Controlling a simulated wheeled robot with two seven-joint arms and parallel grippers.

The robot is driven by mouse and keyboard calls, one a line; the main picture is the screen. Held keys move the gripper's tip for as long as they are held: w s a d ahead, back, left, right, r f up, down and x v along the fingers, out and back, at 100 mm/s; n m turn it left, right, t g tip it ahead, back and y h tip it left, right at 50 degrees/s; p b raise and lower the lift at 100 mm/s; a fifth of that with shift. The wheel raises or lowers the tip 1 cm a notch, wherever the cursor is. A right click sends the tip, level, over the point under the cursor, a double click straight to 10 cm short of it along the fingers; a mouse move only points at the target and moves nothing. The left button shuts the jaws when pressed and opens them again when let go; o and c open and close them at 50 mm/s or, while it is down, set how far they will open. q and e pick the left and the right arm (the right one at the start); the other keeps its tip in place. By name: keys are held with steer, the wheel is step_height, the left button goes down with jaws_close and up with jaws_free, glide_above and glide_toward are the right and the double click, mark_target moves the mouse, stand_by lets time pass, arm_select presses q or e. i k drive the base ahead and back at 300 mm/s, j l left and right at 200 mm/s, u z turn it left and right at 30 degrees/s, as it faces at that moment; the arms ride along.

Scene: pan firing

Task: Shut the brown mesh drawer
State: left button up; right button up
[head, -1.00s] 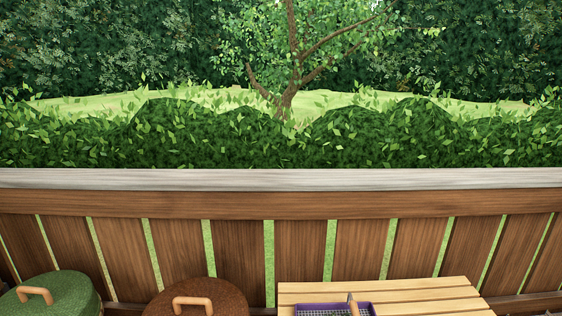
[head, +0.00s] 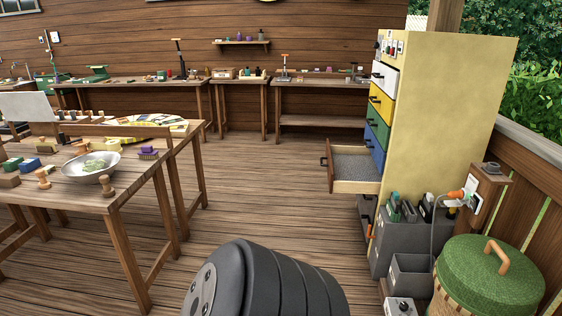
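The brown mesh drawer (head: 329,168) stands pulled out from the left face of a tall yellow cabinet (head: 435,115). Its brown front faces left and carries a dark handle. A grey, mesh-like lining covers its floor, and the inside looks empty. It sits below the blue drawer. Neither of my grippers is in view. A black rounded part of my own body shows at the bottom centre, well short of the drawer.
White (head: 384,78), yellow (head: 380,103), green (head: 377,128) and blue (head: 374,147) drawers look shut. Grey bins (head: 402,240) and a green-lidded basket (head: 490,275) stand at the right. A workbench (head: 110,200) stands left. The floor (head: 255,205) between is clear.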

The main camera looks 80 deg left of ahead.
mark_target(350, 170)
steer(key=j+u, duration=0.45)
steer(key=i+j+u, duration=0.1)
steer(key=j+u, duration=0.2)
steer(key=u, duration=0.15)
steer(key=i+j+u, duration=0.15)
steer(key=j+u, duration=0.15)
steer(key=u, duration=0.2)
steer(key=i+j+u, duration=0.2)
steer(key=u, duration=0.25)
steer(key=i+j+u, duration=0.1)
steer(key=i+j, duration=0.8)
steer(key=i, duration=0.15)
steer(key=j+z, duration=0.1)
steer(key=z, duration=0.25)
steer(key=j+z, duration=0.15)
steer(key=z, duration=0.25)
steer(key=j+z, duration=0.15)
steer(key=z, duration=0.2)
